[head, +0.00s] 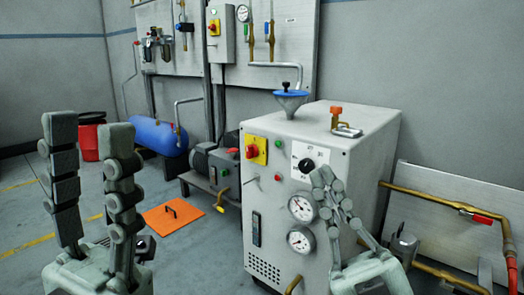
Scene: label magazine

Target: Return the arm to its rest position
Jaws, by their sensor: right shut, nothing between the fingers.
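My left gripper (89,128) stands upright at the left of the head view. Its two fingers are wide apart with nothing between them. My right gripper (326,178) is at the lower right, in front of the grey machine cabinet (340,138). Its fingers meet at the tips and hold nothing. It overlaps the right side of the cabinet's front panel and covers part of it. I cannot tell whether it touches the panel.
The cabinet front carries two gauges (301,207), a black knob (306,165) and a red switch (252,149). A blue funnel (290,94) stands on top. An orange plate (173,213) lies on the floor. Yellow pipes (425,200) run at the right.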

